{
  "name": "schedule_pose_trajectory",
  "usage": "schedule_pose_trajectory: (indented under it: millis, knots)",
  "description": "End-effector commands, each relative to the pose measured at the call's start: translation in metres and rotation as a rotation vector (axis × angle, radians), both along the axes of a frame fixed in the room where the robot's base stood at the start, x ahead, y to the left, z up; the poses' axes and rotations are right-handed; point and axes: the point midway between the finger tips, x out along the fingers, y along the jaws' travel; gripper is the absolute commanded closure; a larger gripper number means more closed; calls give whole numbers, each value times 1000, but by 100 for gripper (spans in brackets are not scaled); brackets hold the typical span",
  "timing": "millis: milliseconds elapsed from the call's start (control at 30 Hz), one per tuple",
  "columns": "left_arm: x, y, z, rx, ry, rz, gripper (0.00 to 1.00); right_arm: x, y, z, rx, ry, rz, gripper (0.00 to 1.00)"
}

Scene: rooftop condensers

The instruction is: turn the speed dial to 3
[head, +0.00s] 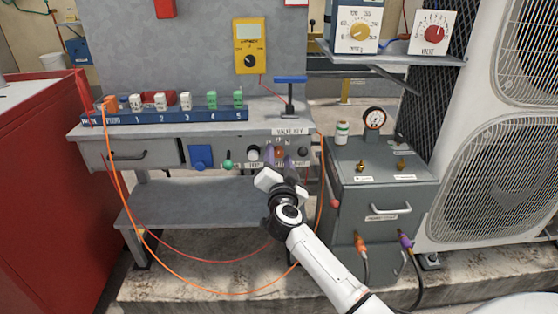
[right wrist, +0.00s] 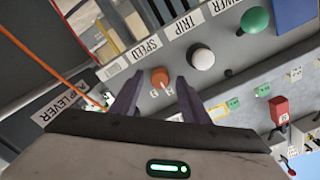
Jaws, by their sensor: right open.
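The speed dial (right wrist: 160,77) is a small orange-brown knob on the bench's front panel, near the SPEED label (right wrist: 141,49) in the right wrist view. Small marks beside it are too small to read, so its setting cannot be told. In the head view the dial (head: 279,152) shows partly between purple fingertips. My right gripper (head: 277,160) is open at the panel. In the right wrist view its fingers (right wrist: 157,97) stand on either side of the dial; I cannot tell whether they touch it. My left gripper is not in view.
Beside the dial are a pale round knob (right wrist: 203,58) and a green button (right wrist: 255,20). A blue-handled lever (head: 290,92) stands on the bench (head: 200,131) above. A grey cabinet (head: 383,190) with a gauge is to the right, a red cabinet (head: 35,190) to the left.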

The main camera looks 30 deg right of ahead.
Motion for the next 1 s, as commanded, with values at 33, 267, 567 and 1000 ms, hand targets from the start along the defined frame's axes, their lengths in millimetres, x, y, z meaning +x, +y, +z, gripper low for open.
schedule_pose_trajectory:
  millis: [33, 267, 567, 1000]
  knots:
    - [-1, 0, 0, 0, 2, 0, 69, 0, 0, 0, 0, 0, 0, 58]
    - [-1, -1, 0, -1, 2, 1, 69, 0, 0, 0, 0, 0, 0, 77]
    - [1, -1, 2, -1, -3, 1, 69, 0, 0, 0, 6, -4, 0, 100]
    - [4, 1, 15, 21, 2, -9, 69, -1, 1, 2, 193, -115, 1, 100]
